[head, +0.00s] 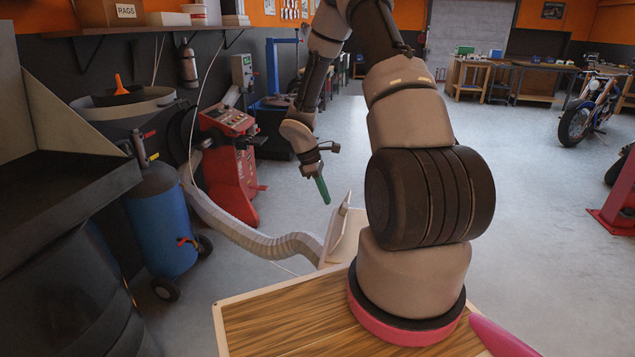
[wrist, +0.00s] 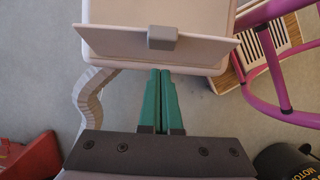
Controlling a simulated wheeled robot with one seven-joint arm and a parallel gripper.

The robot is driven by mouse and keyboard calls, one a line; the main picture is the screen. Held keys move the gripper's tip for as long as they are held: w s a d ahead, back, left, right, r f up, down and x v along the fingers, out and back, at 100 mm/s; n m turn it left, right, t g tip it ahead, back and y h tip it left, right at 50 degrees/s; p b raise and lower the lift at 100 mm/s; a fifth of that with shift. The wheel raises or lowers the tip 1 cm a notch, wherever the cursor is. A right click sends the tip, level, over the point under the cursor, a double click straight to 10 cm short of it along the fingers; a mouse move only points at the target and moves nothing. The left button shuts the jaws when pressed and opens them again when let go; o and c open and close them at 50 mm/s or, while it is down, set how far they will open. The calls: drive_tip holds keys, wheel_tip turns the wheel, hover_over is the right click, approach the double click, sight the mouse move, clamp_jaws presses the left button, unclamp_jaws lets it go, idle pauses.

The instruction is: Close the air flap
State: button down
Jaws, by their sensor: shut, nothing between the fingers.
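The air flap (wrist: 112,43) is a pale panel on a pale box (wrist: 205,65). It has a grey block-shaped grip (wrist: 162,37) at the middle of its edge. In the head view the flap (head: 342,212) stands up at a steep tilt from the box (head: 350,240), so it looks open. My gripper (head: 325,199) hangs just left of the flap with green fingers pointing down. In the wrist view my gripper (wrist: 161,71) has its fingers together and empty. Their tips lie just below the flap's edge in the picture and appear apart from it.
A ribbed pale hose (head: 262,240) runs from the box to the left. A red machine (head: 232,160) and a blue cylinder (head: 162,220) stand left. Pink tubing (wrist: 272,60) lies right of the box in the wrist view.

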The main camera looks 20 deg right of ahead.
sight(345, 205)
drive_tip(key=shift+s+d+f, duration=0.25)
drive_tip(key=shift+s+d, duration=0.15)
drive_tip(key=shift+d, duration=0.2)
drive_tip(key=shift+s+d+f, duration=0.25)
drive_tip(key=shift+s+d, duration=0.15)
drive_tip(key=shift+d, duration=0.15)
drive_tip(key=shift+d, duration=0.1)
drive_tip(key=shift+s+d+t+y, duration=0.7)
drive_tip(key=shift+s+d+y, duration=0.25)
drive_tip(key=shift+d, duration=0.25)
drive_tip(key=s+d+f+t+y, duration=0.2)
drive_tip(key=d+y, duration=0.1)
drive_tip(key=d+t+y, duration=0.1)
drive_tip(key=y, duration=0.1)
drive_tip(key=shift+s+d+f, duration=0.15)
drive_tip(key=shift+s+f, duration=0.25)
drive_tip(key=shift+s+d+f+t+y, duration=0.2)
drive_tip(key=shift+d+f+t+y, duration=0.2)
drive_tip(key=shift+f+y, duration=0.1)
drive_tip(key=shift+s+d+f+t+y, duration=0.25)
drive_tip(key=shift+f+t+y, duration=0.1)
drive_tip(key=shift+t+y, duration=0.1)
drive_tip(key=shift+s+d+f, duration=0.25)
drive_tip(key=shift+d+f, duration=0.1)
drive_tip(key=shift+f, duration=0.3)
drive_tip(key=shift+s+d+f, duration=0.2)
drive_tip(key=shift+d+f, duration=0.15)
drive_tip(key=shift+f, duration=0.25)
drive_tip(key=shift+s+f, duration=0.1)
drive_tip(key=shift+f, duration=0.05)
